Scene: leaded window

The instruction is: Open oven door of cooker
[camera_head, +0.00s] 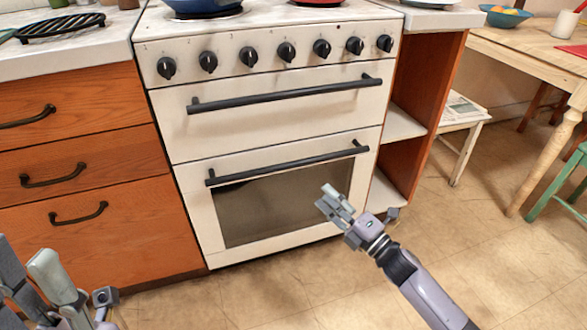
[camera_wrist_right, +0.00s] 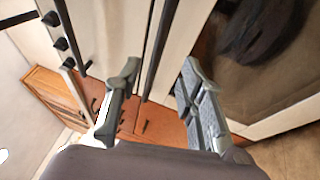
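The white cooker (camera_head: 262,60) stands ahead, with a drawer-like upper door (camera_head: 290,118) and a lower oven door (camera_head: 207,222) with a dark window. Both doors look shut. The lower door has a black bar handle (camera_head: 285,163), which also shows in the right wrist view (camera_wrist_right: 157,50). My right gripper (camera_head: 336,202) is in front of the lower door's window, below the handle's right end in the head view. In the wrist view its fingers (camera_wrist_right: 157,80) are apart, with the handle showing between them; I cannot tell its depth. My left gripper (camera_head: 27,258) is open and empty at lower left.
Wooden drawers (camera_head: 88,185) with black handles adjoin the cooker on the left. An open shelf unit (camera_head: 428,80) adjoins it on the right. A wooden table (camera_head: 530,50) and a white stool (camera_head: 463,115) stand farther right. The floor (camera_head: 480,250) in front is clear.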

